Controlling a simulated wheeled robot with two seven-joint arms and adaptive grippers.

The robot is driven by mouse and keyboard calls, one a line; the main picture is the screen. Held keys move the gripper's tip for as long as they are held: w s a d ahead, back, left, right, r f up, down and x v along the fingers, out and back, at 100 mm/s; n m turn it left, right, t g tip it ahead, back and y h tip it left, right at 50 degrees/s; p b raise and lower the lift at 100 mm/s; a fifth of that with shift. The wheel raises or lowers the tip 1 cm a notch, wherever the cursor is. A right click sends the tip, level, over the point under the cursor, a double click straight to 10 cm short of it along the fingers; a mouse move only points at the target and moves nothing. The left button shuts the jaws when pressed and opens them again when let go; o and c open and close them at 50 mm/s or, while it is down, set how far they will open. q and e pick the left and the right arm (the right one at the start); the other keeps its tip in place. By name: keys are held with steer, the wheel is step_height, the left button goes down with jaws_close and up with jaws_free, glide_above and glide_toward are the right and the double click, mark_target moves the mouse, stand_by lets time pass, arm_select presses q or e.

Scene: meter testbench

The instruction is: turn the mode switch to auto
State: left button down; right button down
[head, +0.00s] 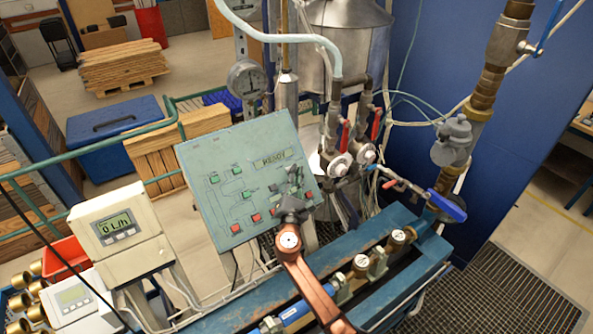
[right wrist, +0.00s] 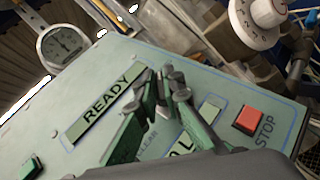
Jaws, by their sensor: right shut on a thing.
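The grey-green control panel (head: 205,172) is tilted up in the middle of the head view, with a READY display (head: 270,159). My right gripper (head: 295,186) reaches the panel's right part, below the display. In the right wrist view its fingertips (right wrist: 167,82) are close together at the panel face, between the READY display (right wrist: 104,104) and the red STOP button (right wrist: 249,119). It is shut on what appears to be the mode switch, mostly hidden by the fingers. The switch's pointing direction cannot be told. My left gripper is not in view.
Green buttons (head: 247,195) and red buttons (head: 229,217) sit on the panel near the gripper. A flow display (head: 118,228) stands at left. Valves with red handles (head: 345,135) and pipes are close on the right. A blue bench rail (head: 395,305) runs below my right arm.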

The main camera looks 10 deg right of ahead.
steer(key=shift+f+m+g+h, duration=0.15)
steer(key=shift+m+g+h, duration=0.15)
steer(key=shift+m, duration=0.1)
steer(key=c, duration=2.1)
jaws_free()
steer(key=v, duration=1.2)
